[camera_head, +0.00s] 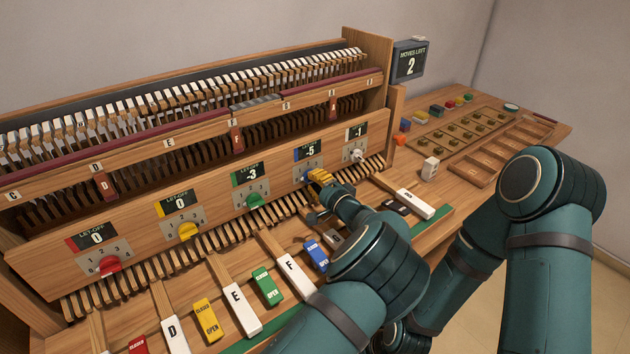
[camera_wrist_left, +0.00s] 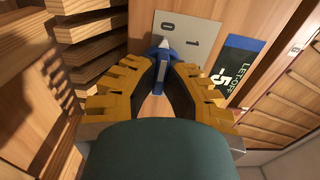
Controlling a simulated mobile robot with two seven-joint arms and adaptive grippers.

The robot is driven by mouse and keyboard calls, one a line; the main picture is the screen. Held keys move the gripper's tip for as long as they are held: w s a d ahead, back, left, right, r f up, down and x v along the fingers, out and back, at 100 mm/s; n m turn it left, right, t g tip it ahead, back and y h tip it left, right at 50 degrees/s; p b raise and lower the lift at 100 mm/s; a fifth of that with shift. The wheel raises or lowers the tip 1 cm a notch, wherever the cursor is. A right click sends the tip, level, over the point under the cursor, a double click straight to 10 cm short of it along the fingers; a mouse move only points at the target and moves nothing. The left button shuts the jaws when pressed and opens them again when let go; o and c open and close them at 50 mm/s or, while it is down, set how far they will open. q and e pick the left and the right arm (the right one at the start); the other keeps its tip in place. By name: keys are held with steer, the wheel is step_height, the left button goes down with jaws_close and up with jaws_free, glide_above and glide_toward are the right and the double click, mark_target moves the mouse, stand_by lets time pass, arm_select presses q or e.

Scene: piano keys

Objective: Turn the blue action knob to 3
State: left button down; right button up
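The blue action knob (camera_head: 309,178) is on the sloped wooden panel, below a blue-edged LET-OFF display (camera_head: 311,150) reading -5. My left gripper (camera_head: 320,178), with yellow fingers, is at this knob. In the left wrist view the blue knob (camera_wrist_left: 163,59) is between the two fingertips, which appear closed on its sides. The plate (camera_wrist_left: 187,33) beside it shows 0 and 1, and the knob's pale tip is near the 0. Its other marks are hidden. My right arm is at the right, but its gripper does not show.
Red (camera_head: 109,264), yellow (camera_head: 188,231), green (camera_head: 254,200) and white (camera_head: 357,155) knobs share the panel. A MOVES LEFT screen (camera_head: 410,62) reads 2. Lettered keys and colored OPEN/CLOSED blocks lie below. A wooden tray (camera_head: 508,149) is at the right.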

mark_target(308, 143)
arm_select(q)
steer(key=shift+r+m, duration=0.1)
steer(key=shift+m, duration=0.3)
steer(key=m+p, duration=0.7)
steer(key=m, duration=1.8)
steer(key=shift+m, duration=0.4)
stand_by(0.5)
steer(key=c, duration=1)
jaws_free()
steer(key=shift+c, duration=0.2)
step_height(308, 143, up, 10)
